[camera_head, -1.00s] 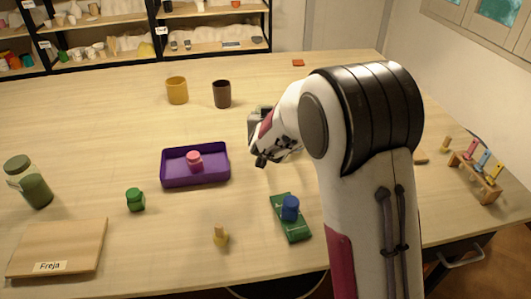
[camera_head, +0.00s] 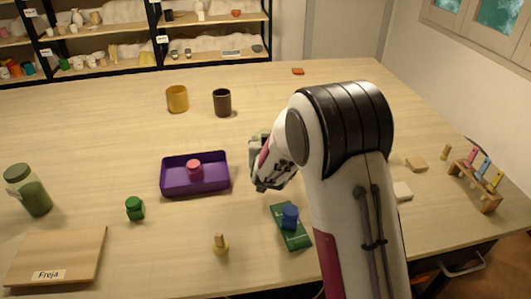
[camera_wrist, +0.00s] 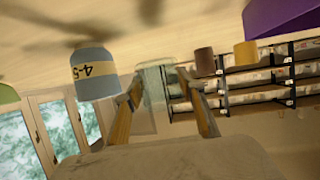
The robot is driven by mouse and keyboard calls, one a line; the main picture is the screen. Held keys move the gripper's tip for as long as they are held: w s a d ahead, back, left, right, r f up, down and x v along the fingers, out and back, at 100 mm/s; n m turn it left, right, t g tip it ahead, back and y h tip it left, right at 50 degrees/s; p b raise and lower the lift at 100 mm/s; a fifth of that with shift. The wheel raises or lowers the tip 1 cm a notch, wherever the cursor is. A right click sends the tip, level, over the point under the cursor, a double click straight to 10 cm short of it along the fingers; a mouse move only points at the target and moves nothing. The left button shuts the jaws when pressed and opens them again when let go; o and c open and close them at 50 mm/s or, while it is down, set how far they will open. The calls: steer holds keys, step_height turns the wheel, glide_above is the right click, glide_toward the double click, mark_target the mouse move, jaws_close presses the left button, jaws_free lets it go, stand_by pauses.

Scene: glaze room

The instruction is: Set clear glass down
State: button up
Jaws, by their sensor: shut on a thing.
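My gripper (camera_head: 262,165) is above the table, right of the purple tray, partly hidden by my arm in the head view. In the wrist view, where the table appears at the top, my gripper (camera_wrist: 165,105) is shut on a clear glass (camera_wrist: 154,90), see-through and faintly greenish, between the two fingers. The glass cannot be made out in the head view. I cannot tell whether it touches the table.
A purple tray (camera_head: 222,186) holds a pink object. A blue object (camera_head: 290,217) rests on a green piece (camera_head: 296,239). Brown (camera_head: 222,102) and yellow (camera_head: 177,98) cups stand behind. A grey-blue labelled object (camera_wrist: 95,80) is beside my gripper. The table's middle back has room.

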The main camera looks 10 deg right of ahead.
steer(key=shift+f, duration=0.25)
steer(key=shift+f, duration=1.85)
steer(key=shift+f, duration=0.2)
steer(key=o, duration=1.4)
steer(key=shift+c, duration=0.2)
steer(key=shift+r, duration=0.1)
steer(key=shift+r, duration=0.1)
steer(key=shift+v, duration=6)
